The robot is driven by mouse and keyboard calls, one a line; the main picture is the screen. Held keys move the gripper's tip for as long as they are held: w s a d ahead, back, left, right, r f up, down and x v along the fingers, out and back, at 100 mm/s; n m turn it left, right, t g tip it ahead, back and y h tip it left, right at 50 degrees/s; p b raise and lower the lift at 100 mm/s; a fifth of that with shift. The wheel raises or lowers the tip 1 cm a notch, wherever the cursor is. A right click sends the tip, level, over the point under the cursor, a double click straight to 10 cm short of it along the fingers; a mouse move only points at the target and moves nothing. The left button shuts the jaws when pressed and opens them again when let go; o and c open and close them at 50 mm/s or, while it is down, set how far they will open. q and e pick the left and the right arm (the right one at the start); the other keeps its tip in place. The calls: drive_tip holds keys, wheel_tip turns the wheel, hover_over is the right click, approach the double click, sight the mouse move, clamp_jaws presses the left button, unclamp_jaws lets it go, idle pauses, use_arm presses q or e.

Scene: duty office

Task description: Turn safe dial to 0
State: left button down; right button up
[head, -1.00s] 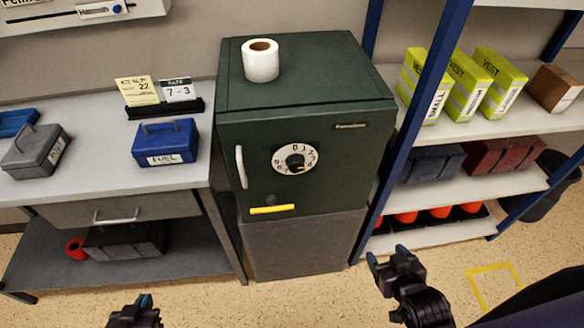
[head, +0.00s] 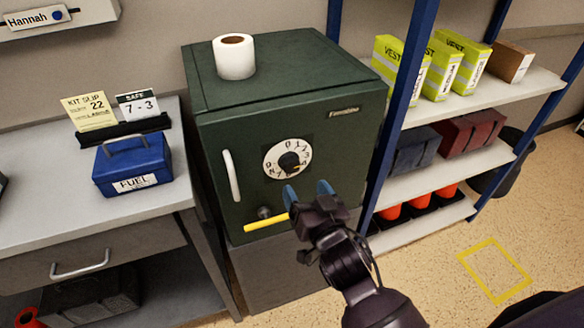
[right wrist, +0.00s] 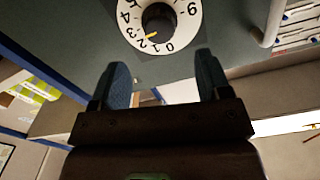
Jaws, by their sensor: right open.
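The dark green safe (head: 235,110) stands on a grey base, its door shut. Its white numbered dial (head: 288,158) has a black knob (right wrist: 158,20) at its centre. In the right wrist view the dial (right wrist: 186,25) appears upside down at the top, partly cut off. A yellow mark on the knob points near 2 there; the exact reading is unclear. My right gripper (head: 308,190) is open and empty, just below and right of the dial in the head view, apart from the knob. In the wrist view its fingers (right wrist: 162,65) sit below the dial. My left gripper is out of view.
A white door handle (head: 231,175) and a yellow bar (head: 266,222) are on the safe front. A paper roll (head: 234,60) stands on top. The card (head: 138,106) reads "SAFE 7-3". Shelving (head: 480,120) stands close on the right.

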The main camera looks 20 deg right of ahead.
sight(292, 168)
drive_tip(key=w, duration=0.8)
drive_tip(key=shift+a+f, duration=0.1)
drive_tip(key=shift+a, duration=0.05)
drive_tip(key=c, duration=0.9)
